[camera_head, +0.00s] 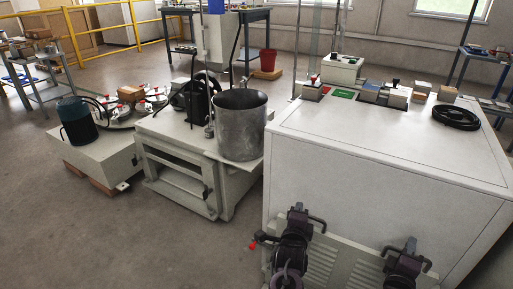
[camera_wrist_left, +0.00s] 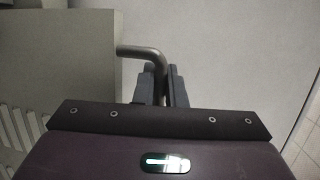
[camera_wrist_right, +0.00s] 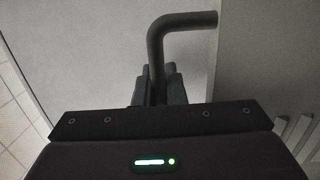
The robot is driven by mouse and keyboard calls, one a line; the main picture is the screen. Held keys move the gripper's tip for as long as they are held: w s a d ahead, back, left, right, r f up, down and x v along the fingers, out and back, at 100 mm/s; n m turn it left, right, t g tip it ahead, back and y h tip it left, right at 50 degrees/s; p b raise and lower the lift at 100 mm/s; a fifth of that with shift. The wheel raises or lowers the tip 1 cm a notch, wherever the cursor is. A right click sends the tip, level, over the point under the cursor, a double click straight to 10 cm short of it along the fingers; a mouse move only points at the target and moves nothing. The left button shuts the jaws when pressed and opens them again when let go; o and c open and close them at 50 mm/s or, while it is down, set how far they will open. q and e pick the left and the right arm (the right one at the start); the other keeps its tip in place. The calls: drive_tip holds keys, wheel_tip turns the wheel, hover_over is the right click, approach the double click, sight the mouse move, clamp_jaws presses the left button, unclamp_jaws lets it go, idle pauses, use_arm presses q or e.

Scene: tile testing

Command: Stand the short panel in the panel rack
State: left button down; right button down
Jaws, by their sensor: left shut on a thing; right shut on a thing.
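The short panel (camera_head: 345,252) is a grey-green sheet with louvre slots, at the bottom of the head view in front of the white cabinet. Its left end also shows in the left wrist view (camera_wrist_left: 60,65) and its right end in the right wrist view (camera_wrist_right: 262,60). My left gripper (camera_head: 298,214) is shut on a dark bent handle (camera_wrist_left: 140,51) of the panel. My right gripper (camera_head: 408,250) is shut on the other bent handle (camera_wrist_right: 185,20). The panel's lower edge is out of view. I cannot make out the panel rack.
A large white cabinet (camera_head: 385,150) stands right beyond the panel, with small blocks and a black cable coil (camera_head: 456,117) on top. Left of it are a low grey cabinet (camera_head: 180,170) and a metal pot (camera_head: 240,125). Open floor (camera_head: 70,230) lies at the left.

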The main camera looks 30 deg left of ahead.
idle(0.4)
use_arm(q)
drive_tip(key=shift+f, duration=0.4)
use_arm(e)
drive_tip(key=shift+f, duration=0.35)
use_arm(q)
drive_tip(key=shift+f, duration=0.3)
use_arm(e)
drive_tip(key=shift+f, duration=0.3)
use_arm(q)
drive_tip(key=shift+f, duration=0.15)
use_arm(e)
drive_tip(key=shift+f, duration=0.15)
use_arm(q)
drive_tip(key=c, duration=1.6)
unclamp_jaws()
use_arm(e)
drive_tip(key=c, duration=1.6)
unclamp_jaws()
use_arm(q)
drive_tip(key=shift+o, duration=0.2)
use_arm(e)
drive_tip(key=shift+o, duration=0.2)
drive_tip(key=shift+f, duration=0.1)
